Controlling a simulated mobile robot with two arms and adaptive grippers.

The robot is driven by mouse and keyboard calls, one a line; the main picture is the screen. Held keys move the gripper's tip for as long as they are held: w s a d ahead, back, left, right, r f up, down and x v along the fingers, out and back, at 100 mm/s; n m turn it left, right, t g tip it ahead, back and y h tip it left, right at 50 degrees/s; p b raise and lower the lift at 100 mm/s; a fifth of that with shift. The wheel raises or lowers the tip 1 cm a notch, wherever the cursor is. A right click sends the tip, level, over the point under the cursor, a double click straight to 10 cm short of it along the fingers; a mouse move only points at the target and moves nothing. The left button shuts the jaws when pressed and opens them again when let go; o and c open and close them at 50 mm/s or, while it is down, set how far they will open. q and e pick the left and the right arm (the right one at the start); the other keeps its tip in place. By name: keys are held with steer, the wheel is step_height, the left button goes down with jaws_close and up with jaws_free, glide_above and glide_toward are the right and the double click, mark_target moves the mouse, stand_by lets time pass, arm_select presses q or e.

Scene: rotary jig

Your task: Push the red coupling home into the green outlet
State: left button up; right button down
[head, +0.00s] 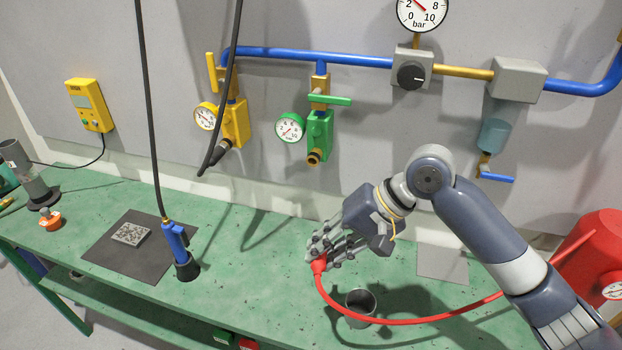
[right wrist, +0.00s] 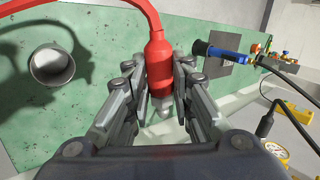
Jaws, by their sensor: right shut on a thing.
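My right gripper (head: 333,248) is shut on the red coupling (head: 318,265) above the green bench. In the right wrist view the red coupling (right wrist: 158,65) lies between the fingers of the right gripper (right wrist: 162,82), with a pale metal tip toward the palm. A red hose runs from it to the right. The green outlet (head: 319,135) is on the wall, up and left of the gripper and apart from it, with its brass mouth pointing down. A green lever and a green-rimmed gauge sit beside it. My left gripper is not in view.
A yellow outlet (head: 236,122) with a black hose stands left of the green one. A blue tool (head: 175,243) hangs at the bench (head: 255,285). A metal cup (head: 360,302) stands near the hose. A red tank (head: 598,250) is at the right.

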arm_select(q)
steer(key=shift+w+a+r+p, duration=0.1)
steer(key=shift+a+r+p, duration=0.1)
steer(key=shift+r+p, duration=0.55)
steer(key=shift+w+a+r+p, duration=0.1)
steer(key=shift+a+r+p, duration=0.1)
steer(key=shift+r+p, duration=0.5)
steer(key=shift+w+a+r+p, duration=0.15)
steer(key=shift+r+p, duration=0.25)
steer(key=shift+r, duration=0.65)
arm_select(e)
steer(key=w+a+r+m+t+y, duration=0.1)
steer(key=w+r+y, duration=0.1)
steer(key=w, duration=0.4)
steer(key=w+a+r+m+t+y, duration=0.1)
steer(key=w+r+t, duration=0.1)
steer(key=w+r, duration=0.2)
steer(key=shift+w+a+y, duration=0.25)
steer(key=shift+w+y, duration=0.15)
steer(key=shift+w, duration=1.1)
arm_select(q)
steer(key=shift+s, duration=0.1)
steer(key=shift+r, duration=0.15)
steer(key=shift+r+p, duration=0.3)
steer(key=shift+p, duration=0.2)
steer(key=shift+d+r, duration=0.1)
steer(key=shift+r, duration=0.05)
